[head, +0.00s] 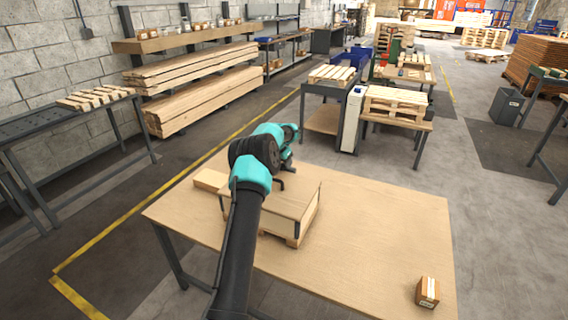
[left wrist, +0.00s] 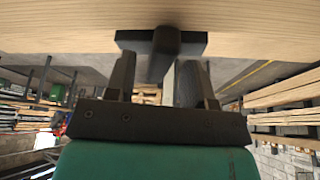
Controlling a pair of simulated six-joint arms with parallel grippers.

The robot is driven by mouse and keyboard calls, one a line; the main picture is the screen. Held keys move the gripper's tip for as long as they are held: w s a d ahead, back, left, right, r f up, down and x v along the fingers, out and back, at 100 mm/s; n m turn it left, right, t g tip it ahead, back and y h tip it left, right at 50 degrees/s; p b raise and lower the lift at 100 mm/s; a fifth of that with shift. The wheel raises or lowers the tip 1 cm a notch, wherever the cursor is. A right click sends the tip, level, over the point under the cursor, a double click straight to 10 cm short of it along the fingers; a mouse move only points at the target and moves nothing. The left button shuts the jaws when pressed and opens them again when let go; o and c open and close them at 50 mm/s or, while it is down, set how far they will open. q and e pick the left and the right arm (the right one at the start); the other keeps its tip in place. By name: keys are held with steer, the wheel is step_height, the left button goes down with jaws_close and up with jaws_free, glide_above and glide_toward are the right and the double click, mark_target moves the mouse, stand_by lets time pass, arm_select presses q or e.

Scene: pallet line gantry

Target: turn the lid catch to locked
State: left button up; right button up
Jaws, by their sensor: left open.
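A light wooden crate (head: 290,215) with a flat lid stands on the wooden table, partly covered by my left arm. My left gripper (head: 281,176) is at the far side of the crate in the head view, mostly hidden behind its own wrist. In the left wrist view a dark catch (left wrist: 166,42), a crossbar with a knob standing out from it, sits against pale wood. The left gripper's fingers (left wrist: 160,66) are apart on either side of the knob, with gaps visible. I cannot tell which way the catch is turned. My right gripper is not in view.
The table (head: 380,230) is clear to the right of the crate except for a small carton (head: 428,291) at the front right corner. A wooden piece (head: 209,180) lies left of the crate. Benches with pallets (head: 394,103) stand beyond the table.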

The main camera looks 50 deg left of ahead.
arm_select(q)
steer(key=shift+w+f, duration=0.15)
steer(key=shift+f, duration=0.2)
steer(key=shift+c, duration=0.2)
jaws_close()
